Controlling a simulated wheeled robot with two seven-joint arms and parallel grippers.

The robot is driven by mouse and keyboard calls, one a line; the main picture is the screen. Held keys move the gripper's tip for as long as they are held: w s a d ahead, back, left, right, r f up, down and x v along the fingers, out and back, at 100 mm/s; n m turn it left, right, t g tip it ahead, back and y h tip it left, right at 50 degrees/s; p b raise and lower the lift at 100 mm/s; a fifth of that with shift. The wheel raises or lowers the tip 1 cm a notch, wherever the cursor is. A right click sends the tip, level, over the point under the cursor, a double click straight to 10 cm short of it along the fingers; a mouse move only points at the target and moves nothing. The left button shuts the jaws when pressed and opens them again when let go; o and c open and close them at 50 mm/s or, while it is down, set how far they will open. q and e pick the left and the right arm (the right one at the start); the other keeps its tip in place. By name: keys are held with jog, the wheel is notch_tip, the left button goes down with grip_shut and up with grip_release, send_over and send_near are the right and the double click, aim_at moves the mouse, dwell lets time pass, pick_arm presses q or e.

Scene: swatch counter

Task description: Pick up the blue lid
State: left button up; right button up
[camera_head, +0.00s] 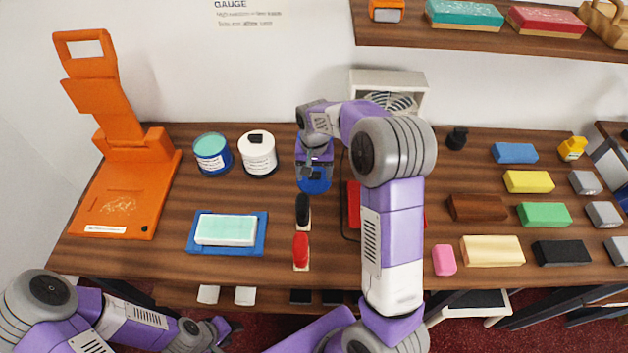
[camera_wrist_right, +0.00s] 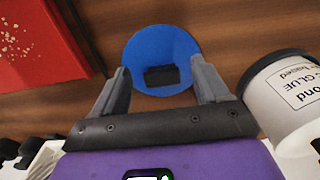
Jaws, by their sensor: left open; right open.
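The blue lid (camera_head: 314,185) is a round disc lying on the wooden counter, partly hidden under my right gripper in the head view. In the right wrist view the blue lid (camera_wrist_right: 178,47) shows a black block-like handle on top. My right gripper (camera_head: 314,172) is over the lid, pointing down. Its open fingers (camera_wrist_right: 162,80) show on either side of the lid's near part, with the black handle between them. Whether the fingers touch the lid I cannot tell. My left gripper (camera_head: 222,330) is open and empty, low at the left in front of the counter.
A white jar (camera_head: 258,160) stands close to the lid, with a teal-topped jar (camera_head: 212,160) beside it. A red object (camera_head: 354,205) lies on the other side, partly behind my right arm. Black (camera_head: 303,208) and red (camera_head: 301,248) handled items lie in front.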

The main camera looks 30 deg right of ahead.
jog(key=shift+c, duration=0.4)
jog(key=c, duration=1.1)
jog(key=shift+o, duration=0.2)
